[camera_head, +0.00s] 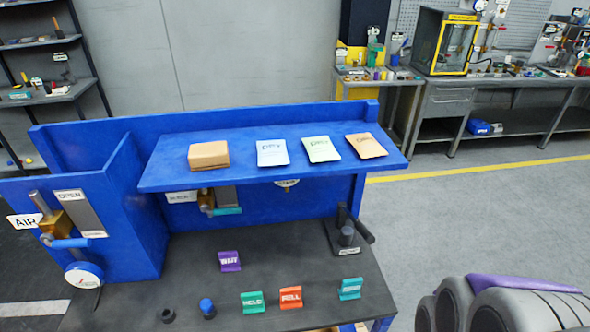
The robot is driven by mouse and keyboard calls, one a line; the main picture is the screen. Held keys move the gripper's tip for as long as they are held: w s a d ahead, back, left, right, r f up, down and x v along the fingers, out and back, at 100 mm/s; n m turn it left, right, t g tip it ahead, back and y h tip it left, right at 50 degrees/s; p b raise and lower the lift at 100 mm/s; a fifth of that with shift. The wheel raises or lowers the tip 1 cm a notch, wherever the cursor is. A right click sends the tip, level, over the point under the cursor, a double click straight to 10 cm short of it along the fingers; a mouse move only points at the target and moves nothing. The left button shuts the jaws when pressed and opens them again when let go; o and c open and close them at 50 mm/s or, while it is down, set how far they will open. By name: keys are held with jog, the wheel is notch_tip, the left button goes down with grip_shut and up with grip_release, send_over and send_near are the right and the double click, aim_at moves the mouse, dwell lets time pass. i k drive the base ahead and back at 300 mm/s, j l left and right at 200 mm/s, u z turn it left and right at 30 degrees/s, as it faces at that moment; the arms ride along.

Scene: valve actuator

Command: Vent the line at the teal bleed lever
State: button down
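The teal bleed lever (229,211) is a short bar under the blue shelf, at the back of the bench. It joins a brass valve body (206,201), and a white label (181,197) sits to its left, partly under the shelf edge. The lever lies roughly level, pointing right. The shelf hides the upper part of this valve. My gripper is not in view; only grey and purple rounded parts, likely of my own arm, show at the lower right, well apart from the lever.
The blue shelf (300,165) overhangs the lever and holds a cardboard box (208,155) and several packets. A blue-handled AIR valve (68,243) stands at the left. Coloured tags, including a purple WAIT tag (230,261), stand on the dark bench top (190,265). A black post (347,236) stands at the right.

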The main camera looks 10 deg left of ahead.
aim_at(204, 208)
jog(key=j+u, duration=0.1)
jog(key=u, duration=0.25)
jog(key=k+j+u, duration=0.1)
jog(key=u, duration=0.3)
jog(key=j+u, duration=0.1)
jog(key=u, duration=0.25)
